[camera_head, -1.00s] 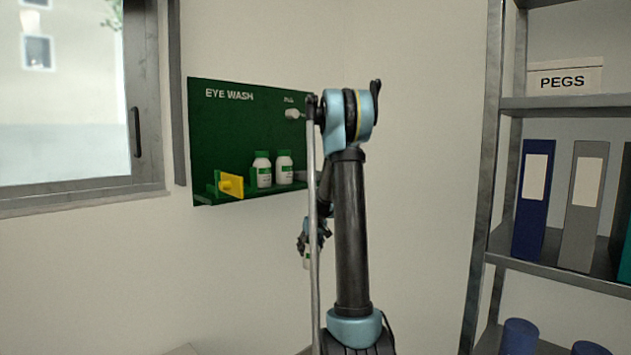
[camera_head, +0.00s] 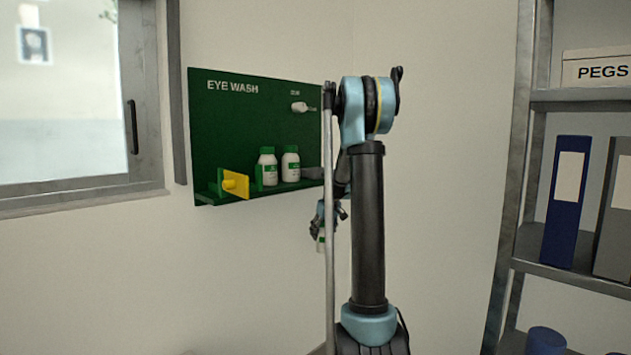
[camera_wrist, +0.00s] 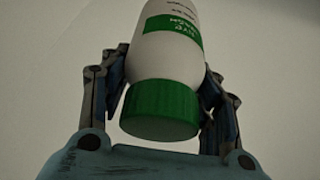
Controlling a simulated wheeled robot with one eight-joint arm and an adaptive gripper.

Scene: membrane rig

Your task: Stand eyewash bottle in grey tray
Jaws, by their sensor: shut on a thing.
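My gripper (camera_head: 322,215) is shut on an eyewash bottle, a white bottle with a green cap and green label. In the wrist view the held bottle (camera_wrist: 167,60) lies between both fingers, its cap (camera_wrist: 160,108) toward the palm. In the head view only a small part of the held bottle (camera_head: 321,243) shows below the gripper, partly hidden by my arm. Two similar bottles, one on the left (camera_head: 267,168) and one on the right (camera_head: 291,165), stand upright on the green eye wash station's shelf. I see no grey tray in either view.
The green EYE WASH board (camera_head: 235,120) hangs on the back wall, with a yellow block (camera_head: 235,183) on its shelf. A metal rack (camera_head: 575,95) with binders (camera_head: 565,200) and a PEGS box (camera_head: 600,68) stands at the right. A window (camera_head: 70,100) is at the left.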

